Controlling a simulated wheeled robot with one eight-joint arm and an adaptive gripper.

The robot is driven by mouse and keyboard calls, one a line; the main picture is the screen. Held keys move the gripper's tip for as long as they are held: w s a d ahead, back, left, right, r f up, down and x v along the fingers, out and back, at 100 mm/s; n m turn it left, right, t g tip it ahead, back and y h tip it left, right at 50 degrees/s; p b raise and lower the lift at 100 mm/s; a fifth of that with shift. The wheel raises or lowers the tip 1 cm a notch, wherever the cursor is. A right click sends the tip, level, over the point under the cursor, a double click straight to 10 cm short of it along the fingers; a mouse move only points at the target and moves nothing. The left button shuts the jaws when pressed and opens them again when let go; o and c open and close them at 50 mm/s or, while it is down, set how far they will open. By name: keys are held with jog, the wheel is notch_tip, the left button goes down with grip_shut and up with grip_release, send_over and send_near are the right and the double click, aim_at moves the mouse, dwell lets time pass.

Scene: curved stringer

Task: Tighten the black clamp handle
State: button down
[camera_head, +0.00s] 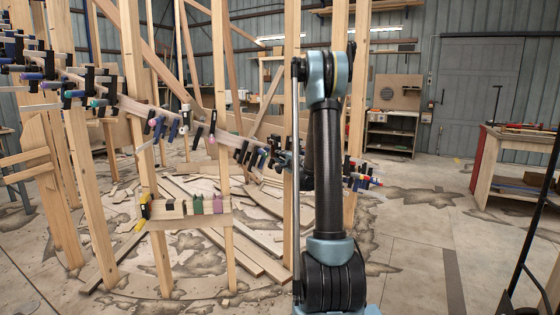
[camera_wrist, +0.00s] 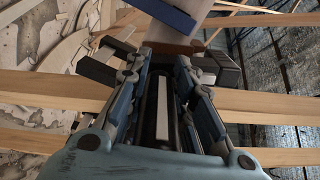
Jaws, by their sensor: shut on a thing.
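In the wrist view my gripper (camera_wrist: 165,62) has its two fingers on either side of a long dark handle, which I take to be the black clamp handle (camera_wrist: 152,112), with a pale strip beside it. The fingers are closed in on it; exact contact is hard to see. In the head view my arm covers most of the gripper and this handle. The curved wooden stringer (camera_head: 228,138) runs down to the right behind my arm, with several clamps along it.
A blue bar (camera_wrist: 160,12) and dark blocks (camera_wrist: 97,70) sit close around the fingers. Wooden posts (camera_head: 216,90) stand left of and behind my arm. More clamps (camera_head: 360,176) show right of the arm. A workbench (camera_head: 510,175) stands right; open floor lies before it.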

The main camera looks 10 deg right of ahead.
jog(key=m, duration=0.4)
jog(key=shift+m, duration=0.3)
jog(key=m, duration=0.3)
jog(key=shift+d+r+m, duration=0.1)
jog(key=shift+m, duration=0.3)
jog(key=m, duration=0.4)
jog(key=shift+d+m, duration=0.1)
jog(key=shift+m, duration=1.9)
jog(key=c, duration=1.3)
grip_release()
jog(key=shift+w, duration=0.1)
jog(key=shift+c, duration=0.2)
